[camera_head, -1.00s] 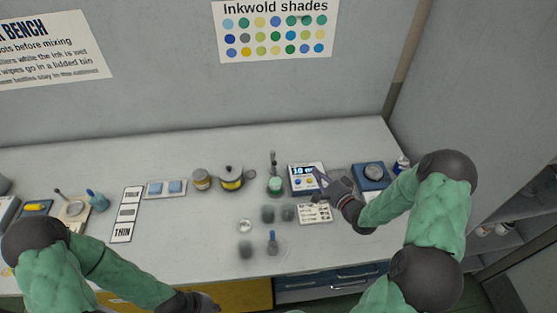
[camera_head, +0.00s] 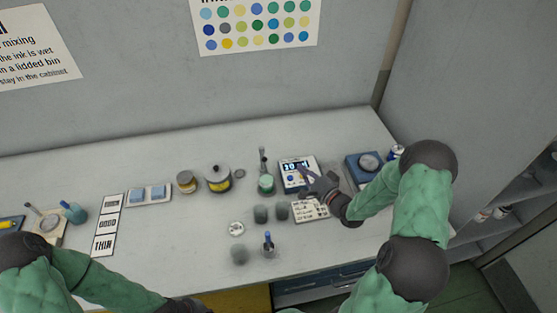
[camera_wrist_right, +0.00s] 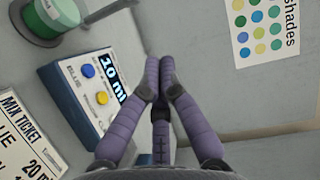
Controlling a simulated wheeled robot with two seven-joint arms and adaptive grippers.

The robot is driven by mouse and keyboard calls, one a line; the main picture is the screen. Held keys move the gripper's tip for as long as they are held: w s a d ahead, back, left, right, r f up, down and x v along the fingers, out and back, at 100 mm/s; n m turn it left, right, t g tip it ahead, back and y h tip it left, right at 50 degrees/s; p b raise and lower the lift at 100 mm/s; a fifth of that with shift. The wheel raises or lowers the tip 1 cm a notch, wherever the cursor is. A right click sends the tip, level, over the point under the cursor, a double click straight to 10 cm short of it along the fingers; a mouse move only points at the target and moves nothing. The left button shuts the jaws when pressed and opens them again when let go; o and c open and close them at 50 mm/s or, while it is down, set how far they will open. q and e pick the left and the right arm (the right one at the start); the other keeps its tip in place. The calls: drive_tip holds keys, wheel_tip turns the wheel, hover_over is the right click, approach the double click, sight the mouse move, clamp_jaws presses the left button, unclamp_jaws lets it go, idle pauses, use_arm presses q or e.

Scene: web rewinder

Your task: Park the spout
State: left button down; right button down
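No part is clearly recognisable as the spout. A white-and-blue dosing box (camera_head: 290,186) stands right of centre on the bench. In the right wrist view the box (camera_wrist_right: 69,75) has a lit display reading 10 ml, a blue button and a yellow button. A green container (camera_head: 266,184) with an upright post stands left of the box; it shows at top left in the wrist view (camera_wrist_right: 50,15). My right gripper (camera_wrist_right: 160,70) has its fingertips together, empty, beside the display end of the box. My left gripper (camera_head: 188,306) is barely visible at the bottom edge.
A ticket card (camera_head: 310,210) lies in front of the box. A blue scale (camera_head: 358,181) stands to the right. Several dark cups and a bottle (camera_head: 268,246) stand in front. A lidded pot (camera_head: 217,180) is farther left.

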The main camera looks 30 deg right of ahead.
drive_tip(key=w+a+f+b, duration=0.1)
drive_tip(key=w+a, duration=0.4)
drive_tip(key=w, duration=0.5)
drive_tip(key=shift+a+f, duration=0.15)
drive_tip(key=shift+a, duration=0.25)
drive_tip(key=shift+w, duration=0.1)
